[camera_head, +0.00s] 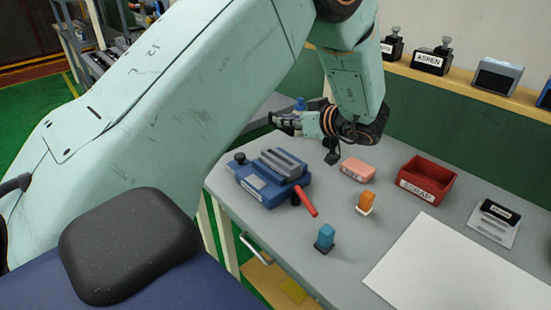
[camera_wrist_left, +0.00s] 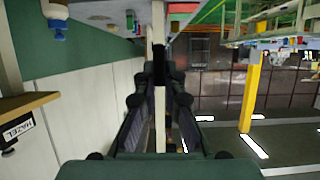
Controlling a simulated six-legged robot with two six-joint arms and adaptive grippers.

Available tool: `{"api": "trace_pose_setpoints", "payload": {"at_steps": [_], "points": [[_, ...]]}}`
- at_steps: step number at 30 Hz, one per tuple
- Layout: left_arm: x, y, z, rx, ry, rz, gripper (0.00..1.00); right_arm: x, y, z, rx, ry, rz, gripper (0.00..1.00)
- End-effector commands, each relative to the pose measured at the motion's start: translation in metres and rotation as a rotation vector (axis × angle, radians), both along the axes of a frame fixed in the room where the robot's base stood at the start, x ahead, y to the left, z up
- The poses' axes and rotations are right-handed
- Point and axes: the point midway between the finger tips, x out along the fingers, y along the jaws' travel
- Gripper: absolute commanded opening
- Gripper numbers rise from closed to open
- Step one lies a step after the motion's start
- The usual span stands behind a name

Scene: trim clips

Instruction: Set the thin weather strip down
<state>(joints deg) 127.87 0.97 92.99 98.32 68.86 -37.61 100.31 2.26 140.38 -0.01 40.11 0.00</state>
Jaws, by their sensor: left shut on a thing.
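My left gripper (camera_head: 283,122) is held above the far left part of the grey workbench (camera_head: 335,215), with its fingers pointing left in the head view. The strip's full length and ends cannot be made out. In the head view the strip cannot be told apart from the dark fingers. My right gripper is not in view.
A blue vise (camera_head: 262,185) with a red handle stands at the bench's left. A pink block (camera_head: 358,169), orange block (camera_head: 367,199), teal block (camera_head: 325,236), red scrap bin (camera_head: 410,190), slotted holder (camera_head: 492,228) and white sheet (camera_head: 455,270) lie rightward. A shelf (camera_head: 460,85) holds labelled blocks behind.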

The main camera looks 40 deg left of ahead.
Motion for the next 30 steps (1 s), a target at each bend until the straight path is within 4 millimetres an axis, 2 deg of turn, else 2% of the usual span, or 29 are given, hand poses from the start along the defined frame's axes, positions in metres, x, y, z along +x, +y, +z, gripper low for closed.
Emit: {"api": "trace_pose_setpoints", "payload": {"at_steps": [11, 18, 23, 30], "points": [[-0.001, -0.005, -0.003, 0.0, 0.002, -0.001, 0.0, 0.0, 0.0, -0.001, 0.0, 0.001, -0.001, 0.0], [-0.001, -0.005, -0.04, 0.0, 0.004, -0.001, 0.0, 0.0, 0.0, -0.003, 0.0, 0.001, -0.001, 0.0], [-0.001, -0.004, -0.053, 0.0, 0.002, -0.001, 0.0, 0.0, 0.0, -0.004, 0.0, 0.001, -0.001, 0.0], [-0.001, -0.002, -0.087, 0.0, 0.004, 0.001, 0.0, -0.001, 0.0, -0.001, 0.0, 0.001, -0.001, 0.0]]}}
